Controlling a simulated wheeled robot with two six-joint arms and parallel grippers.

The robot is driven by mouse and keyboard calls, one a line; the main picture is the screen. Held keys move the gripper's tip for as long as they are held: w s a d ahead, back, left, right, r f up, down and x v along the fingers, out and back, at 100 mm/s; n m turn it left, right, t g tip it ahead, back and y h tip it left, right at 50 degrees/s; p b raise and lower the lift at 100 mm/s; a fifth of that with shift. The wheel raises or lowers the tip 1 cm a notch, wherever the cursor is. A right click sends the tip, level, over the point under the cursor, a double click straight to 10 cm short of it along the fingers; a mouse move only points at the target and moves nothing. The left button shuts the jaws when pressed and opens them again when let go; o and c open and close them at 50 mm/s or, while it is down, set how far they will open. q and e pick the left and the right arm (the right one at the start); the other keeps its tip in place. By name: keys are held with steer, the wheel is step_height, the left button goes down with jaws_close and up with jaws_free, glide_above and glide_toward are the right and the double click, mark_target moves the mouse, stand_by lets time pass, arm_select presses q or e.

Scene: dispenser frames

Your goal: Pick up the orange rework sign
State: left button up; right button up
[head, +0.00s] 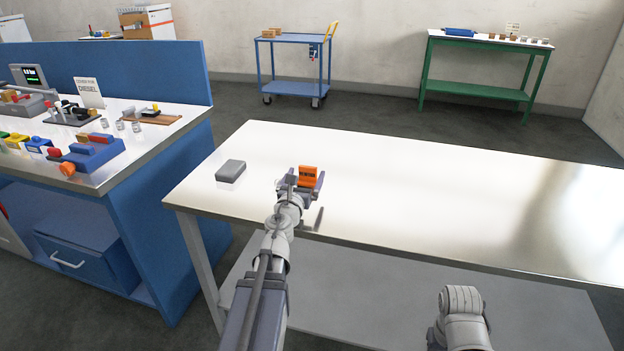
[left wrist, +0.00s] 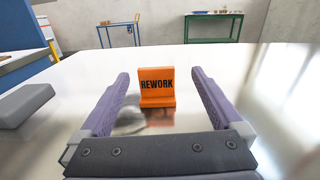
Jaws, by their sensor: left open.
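The orange rework sign (head: 308,175) stands upright on the shiny metal table (head: 420,195), toward its left end. In the left wrist view the sign (left wrist: 157,88) faces me with the black word REWORK on it. My left gripper (head: 306,184) is open and low over the table, just in front of the sign. In the left wrist view its two purple fingers (left wrist: 160,85) lie either side of the sign, with a gap on each side and no contact that I can see. Part of my right arm shows at the bottom of the head view, but its gripper does not.
A grey block (head: 231,170) lies left of the sign and also shows in the left wrist view (left wrist: 24,104). A blue workbench (head: 110,60) with fixtures stands at the left. A blue cart (head: 295,88) and green table (head: 475,88) stand behind. The metal table's right side is clear.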

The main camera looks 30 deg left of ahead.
mark_target(309, 169)
arm_select(q)
steer(key=shift+w+a+f+m, duration=0.2)
steer(key=shift+w+f+m, duration=0.05)
steer(key=shift+w+m, duration=0.1)
steer(key=shift+x, duration=1.35)
steer(key=shift+a+b+x, duration=0.1)
steer(key=shift+b+x, duration=0.05)
steer(key=shift+x, duration=1.15)
steer(key=shift+a+b+x, duration=0.15)
steer(key=shift+x, duration=1.15)
steer(key=shift+s+f, duration=0.15)
steer(key=shift+f, duration=0.05)
steer(key=shift+c, duration=0.2)
steer(key=c, duration=1.4)
